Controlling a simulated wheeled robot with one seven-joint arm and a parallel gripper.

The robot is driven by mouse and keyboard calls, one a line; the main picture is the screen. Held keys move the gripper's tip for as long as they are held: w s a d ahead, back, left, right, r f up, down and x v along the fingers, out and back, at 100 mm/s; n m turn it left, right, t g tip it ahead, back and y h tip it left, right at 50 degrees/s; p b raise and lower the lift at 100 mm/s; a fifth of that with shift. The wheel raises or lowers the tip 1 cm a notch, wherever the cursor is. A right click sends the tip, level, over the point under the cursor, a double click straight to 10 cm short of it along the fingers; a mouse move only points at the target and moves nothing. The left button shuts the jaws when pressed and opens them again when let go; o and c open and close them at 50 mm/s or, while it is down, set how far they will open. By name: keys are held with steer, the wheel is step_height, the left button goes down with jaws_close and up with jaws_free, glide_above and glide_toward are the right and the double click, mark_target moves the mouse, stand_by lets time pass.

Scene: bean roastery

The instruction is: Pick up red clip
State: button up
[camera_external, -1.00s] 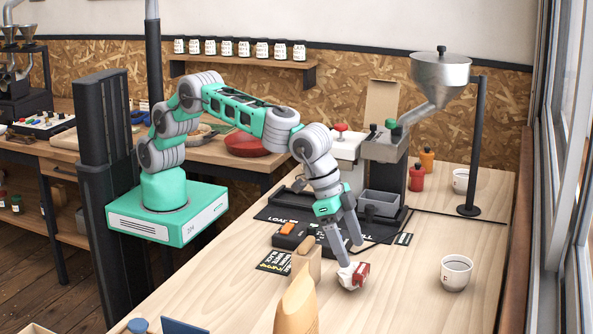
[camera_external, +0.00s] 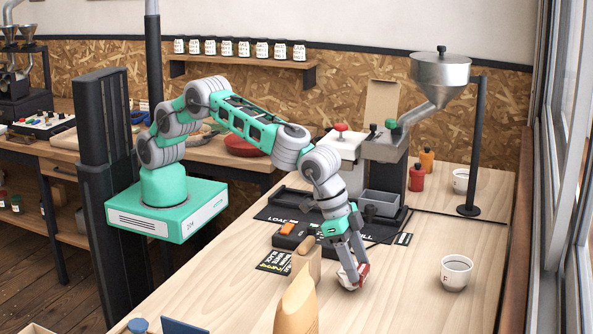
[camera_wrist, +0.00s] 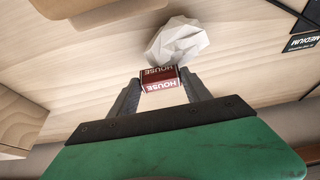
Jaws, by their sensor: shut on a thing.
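The red clip shows in the wrist view as a small dark-red block (camera_wrist: 160,80) with white HOUSE lettering. It sits between the two fingertips of my gripper (camera_wrist: 160,90), which is shut on it. In the external view my gripper (camera_external: 355,283) points down at the wooden table, and a bit of the red clip (camera_external: 365,269) shows beside the fingers, which hide most of it. I cannot tell whether it touches the table.
A white crumpled paper ball (camera_wrist: 178,42) lies right beside the clip. A white cup (camera_external: 456,273) stands to the right. The table between cup and gripper is clear.

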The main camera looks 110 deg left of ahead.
steer(key=c, duration=0.7)
steer(key=shift+r, duration=0.3)
step_height(320, 180, up, 2)
steer(key=shift+r+b, duration=0.2)
steer(key=shift+b, duration=0.4)
steer(key=s+a+r+b, duration=0.4)
steer(key=s+r, duration=0.6)
steer(key=s, duration=0.3)
steer(key=p, duration=0.4)
glide_toward(364, 269)
steer(key=a+f, duration=0.1)
steer(key=s+a+f, duration=0.1)
steer(key=f, duration=0.1)
steer(key=a+f, duration=0.1)
steer(key=shift+s+f, duration=0.2)
steer(key=shift+f, duration=1.7)
